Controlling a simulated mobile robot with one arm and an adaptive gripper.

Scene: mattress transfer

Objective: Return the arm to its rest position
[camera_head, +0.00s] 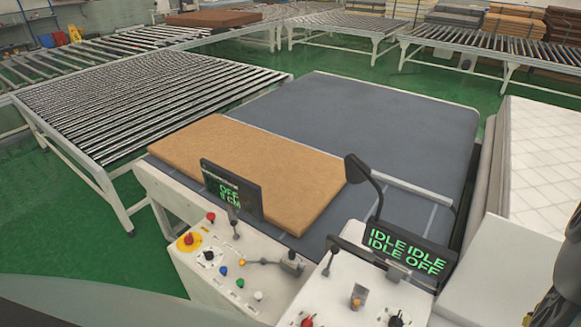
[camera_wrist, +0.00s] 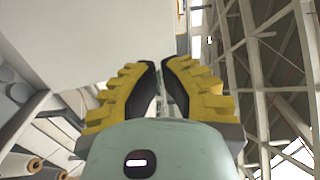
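My gripper (camera_wrist: 158,66) shows in the wrist view with ribbed yellow fingers and dark inner pads. Its fingertips lie close together with only a slim gap between them, and nothing is held. Behind it are a pale flat surface, white roof beams and, at lower left, several rolls. The gripper is not clearly visible in the head view; dark parts at the right edge there may be my arm. A brown mattress slab (camera_head: 250,165) lies flat on the grey belt table (camera_head: 370,120), behind the control panels.
A control console (camera_head: 225,275) with coloured knobs stands in front, with one screen (camera_head: 231,190) reading OFF and another (camera_head: 408,250) reading IDLE. A roller conveyor (camera_head: 150,100) is at left. A white quilted mattress (camera_head: 545,150) is at right. Green floor (camera_head: 70,240) is clear at lower left.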

